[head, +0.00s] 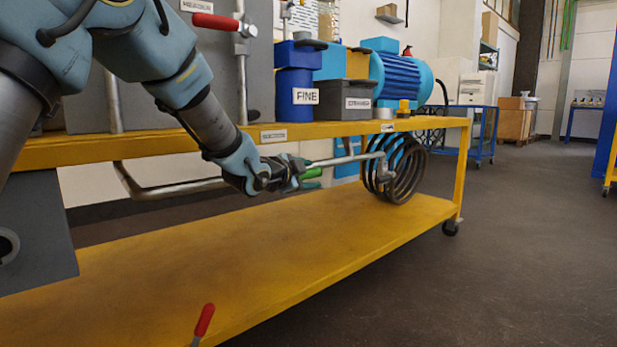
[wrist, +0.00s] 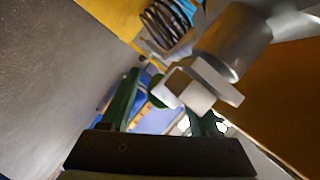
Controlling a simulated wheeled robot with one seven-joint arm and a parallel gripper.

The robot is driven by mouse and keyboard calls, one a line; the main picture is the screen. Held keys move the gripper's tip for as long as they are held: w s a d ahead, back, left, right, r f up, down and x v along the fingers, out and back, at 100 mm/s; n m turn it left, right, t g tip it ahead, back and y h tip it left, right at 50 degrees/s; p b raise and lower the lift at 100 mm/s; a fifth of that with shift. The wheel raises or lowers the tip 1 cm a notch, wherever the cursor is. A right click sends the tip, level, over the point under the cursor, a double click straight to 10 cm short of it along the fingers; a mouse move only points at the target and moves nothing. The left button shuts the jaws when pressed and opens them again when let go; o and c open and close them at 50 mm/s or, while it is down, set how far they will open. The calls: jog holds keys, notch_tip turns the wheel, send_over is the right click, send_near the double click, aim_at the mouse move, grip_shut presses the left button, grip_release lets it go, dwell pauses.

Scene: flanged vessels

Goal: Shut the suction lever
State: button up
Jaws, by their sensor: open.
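My gripper (head: 312,174) is under the top shelf of the yellow cart, beside the grey pipe (head: 345,160) there. Its green fingers are spread in the wrist view (wrist: 165,105). A grey cylindrical fitting (wrist: 235,40) with a pale, block-like bracket (wrist: 200,88) fills the upper right there. The bracket overlaps the space between the fingers in the picture; I cannot tell whether they touch. I cannot clearly pick out the suction lever; my wrist hides part of the pipe. A red-handled lever (head: 216,22) stands above the shelf, and another red handle (head: 204,320) shows at the bottom.
A dark coiled hose (head: 405,168) hangs at the pipe's right end. The cart's top shelf (head: 340,129) is just above my gripper. The lower shelf (head: 240,245) is mostly bare. A blue drum marked FINE (head: 295,80) and a blue motor (head: 402,78) stand on top.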

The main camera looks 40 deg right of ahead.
grip_shut()
dwell(0.4)
dwell(0.9)
